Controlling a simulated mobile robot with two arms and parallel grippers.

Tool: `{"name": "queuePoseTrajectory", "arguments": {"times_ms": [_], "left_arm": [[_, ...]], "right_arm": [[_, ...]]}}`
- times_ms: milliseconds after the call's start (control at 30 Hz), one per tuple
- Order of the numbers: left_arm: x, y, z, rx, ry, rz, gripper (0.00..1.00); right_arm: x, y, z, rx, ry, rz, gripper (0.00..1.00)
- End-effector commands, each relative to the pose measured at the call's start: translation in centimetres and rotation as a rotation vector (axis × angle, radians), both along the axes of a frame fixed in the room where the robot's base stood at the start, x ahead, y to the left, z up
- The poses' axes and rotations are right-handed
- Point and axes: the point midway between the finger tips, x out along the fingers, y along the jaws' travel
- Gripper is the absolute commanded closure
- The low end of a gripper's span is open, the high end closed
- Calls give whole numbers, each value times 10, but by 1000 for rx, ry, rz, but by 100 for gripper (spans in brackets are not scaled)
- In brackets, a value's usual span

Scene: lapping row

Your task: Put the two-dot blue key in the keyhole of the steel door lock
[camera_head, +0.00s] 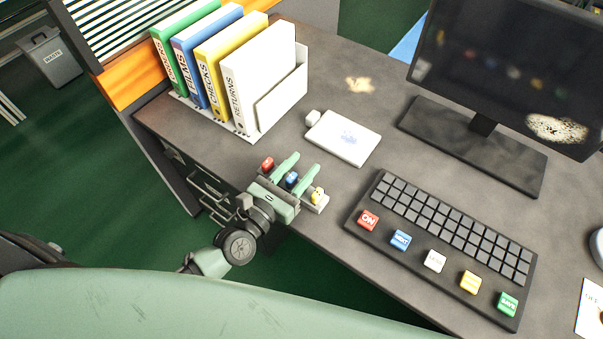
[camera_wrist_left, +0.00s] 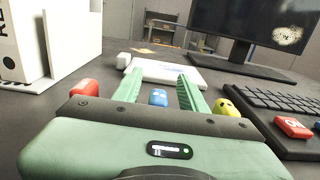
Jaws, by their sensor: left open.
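The blue key (camera_head: 292,180) shows as a small blue head between the two green fingers of my left gripper (camera_head: 301,162). In the left wrist view the blue key (camera_wrist_left: 158,97) lies between the fingers (camera_wrist_left: 158,76), with a visible space on each side. The gripper is open and low over the desk's near edge. I cannot count the dots on the blue head, and its lower part is hidden. I cannot make out a steel door lock or keyhole in either view. My right gripper is not in view.
A red key head (camera_head: 267,163) and a yellow one (camera_head: 317,195) flank the blue one closely, on a pale holder (camera_head: 323,205). A white box (camera_head: 343,138), a binder rack (camera_head: 282,103), a keyboard (camera_head: 440,243) and a monitor (camera_head: 505,75) stand around on the grey desk (camera_head: 330,75).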

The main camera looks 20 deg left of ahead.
Motion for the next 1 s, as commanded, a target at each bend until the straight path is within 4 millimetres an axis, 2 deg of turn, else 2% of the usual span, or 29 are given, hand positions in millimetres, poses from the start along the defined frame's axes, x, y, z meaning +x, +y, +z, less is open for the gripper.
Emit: {"name": "queuePoseTrajectory", "arguments": {"times_ms": [100, 133, 267, 300, 600, 733, 867, 1000], "left_arm": [[0, 0, 0, 0, 0, 0, 58], [0, 0, 0, 0, 0, 0, 61], [0, 0, 0, 0, 0, 0, 97], [0, 0, 0, 0, 0, 0, 100], [0, 0, 0, -1, 0, 0, 100], [0, 0, 7, -3, 0, 2, 100], [0, -1, 23, -4, -1, 3, 100], [0, -1, 54, -8, -1, 3, 100]], "right_arm": [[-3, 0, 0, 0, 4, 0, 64], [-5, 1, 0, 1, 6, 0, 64], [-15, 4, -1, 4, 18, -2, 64], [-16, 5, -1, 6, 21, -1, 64], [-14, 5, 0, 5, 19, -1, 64], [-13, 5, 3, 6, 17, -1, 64], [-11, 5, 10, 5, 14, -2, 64], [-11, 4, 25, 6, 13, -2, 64]]}}
